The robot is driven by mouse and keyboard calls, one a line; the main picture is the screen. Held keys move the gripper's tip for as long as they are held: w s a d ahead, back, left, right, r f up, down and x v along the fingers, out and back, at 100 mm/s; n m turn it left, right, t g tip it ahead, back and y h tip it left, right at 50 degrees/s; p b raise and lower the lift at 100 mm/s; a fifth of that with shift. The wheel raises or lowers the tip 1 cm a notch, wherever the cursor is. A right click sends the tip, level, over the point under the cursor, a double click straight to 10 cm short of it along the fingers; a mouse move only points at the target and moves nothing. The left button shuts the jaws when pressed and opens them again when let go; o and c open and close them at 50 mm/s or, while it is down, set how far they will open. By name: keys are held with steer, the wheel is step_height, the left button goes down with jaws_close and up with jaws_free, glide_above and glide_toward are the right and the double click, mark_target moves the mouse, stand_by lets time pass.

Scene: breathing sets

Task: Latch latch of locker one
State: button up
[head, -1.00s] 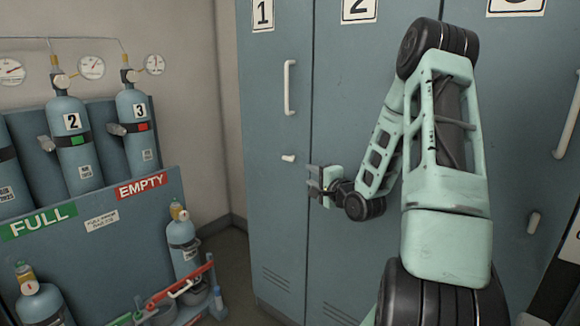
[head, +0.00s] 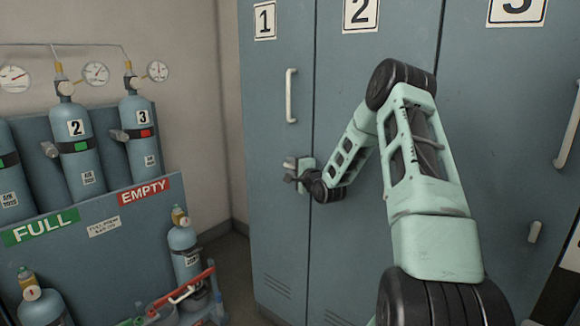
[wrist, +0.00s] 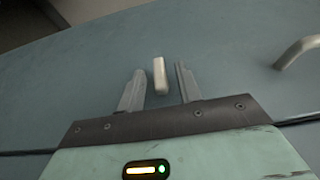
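Locker one (head: 271,230) is a tall blue-grey door marked 1, and it looks closed. Its latch (wrist: 160,75) is a small pale knob in the wrist view. The latch lies between the two fingers of my gripper (wrist: 158,88), with a gap on each side. In the head view my gripper (head: 290,170) is at the latch's place on the door and hides it. The fingers are open. Whether they touch the door, I cannot tell. The white handle (head: 291,96) of locker one is above my gripper, and it also shows at the right of the wrist view (wrist: 298,50).
Locker two (head: 370,230) is to the right, behind my arm. Another latch (head: 534,232) and a handle (head: 568,125) are further right. Gas cylinders (head: 76,145) stand in a rack (head: 95,255) at the left. A red-handled carrier (head: 185,290) is on the floor by the rack.

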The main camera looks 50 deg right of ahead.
steer(key=shift+x, duration=0.9)
jaws_close()
